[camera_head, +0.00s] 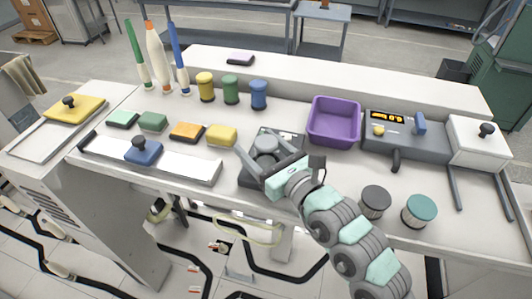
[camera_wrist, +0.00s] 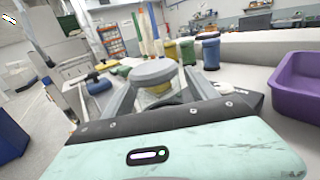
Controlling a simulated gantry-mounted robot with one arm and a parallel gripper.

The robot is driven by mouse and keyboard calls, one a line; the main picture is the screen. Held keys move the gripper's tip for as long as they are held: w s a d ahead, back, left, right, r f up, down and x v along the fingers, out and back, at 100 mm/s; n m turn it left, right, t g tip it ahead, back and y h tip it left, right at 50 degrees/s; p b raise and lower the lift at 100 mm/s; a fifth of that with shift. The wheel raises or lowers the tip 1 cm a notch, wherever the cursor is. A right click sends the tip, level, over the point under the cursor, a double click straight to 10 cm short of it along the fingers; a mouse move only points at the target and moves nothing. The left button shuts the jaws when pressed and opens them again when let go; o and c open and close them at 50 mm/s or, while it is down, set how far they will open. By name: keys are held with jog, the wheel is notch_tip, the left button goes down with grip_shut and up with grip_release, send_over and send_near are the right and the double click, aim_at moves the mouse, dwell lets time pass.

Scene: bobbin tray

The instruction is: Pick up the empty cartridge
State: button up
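A grey-capped cylinder (camera_head: 265,143), which looks like the cartridge, stands upright on a dark square base (camera_head: 291,140) near the front middle of the bench. In the wrist view, its grey cap (camera_wrist: 153,71) shows above a pale body with some yellow low down. My gripper (camera_head: 267,160) reaches in from the front right, with its fingers spread on either side of the cylinder. In the wrist view, the fingers (camera_wrist: 158,98) look apart, one left and one right of the cylinder. Whether either touches it is hard to tell. The lower part of the cylinder is hidden.
A purple bin (camera_head: 334,121) stands right of the base, with a grey device (camera_head: 405,135) beyond. Yellow, green and blue spools (camera_head: 231,90) stand behind. Coloured blocks (camera_head: 187,131) lie left.

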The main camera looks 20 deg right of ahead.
jog(key=c, duration=1.4)
jog(key=shift+o, duration=0.2)
notch_tip(320, 180, up, 20)
jog(key=b, duration=0.2)
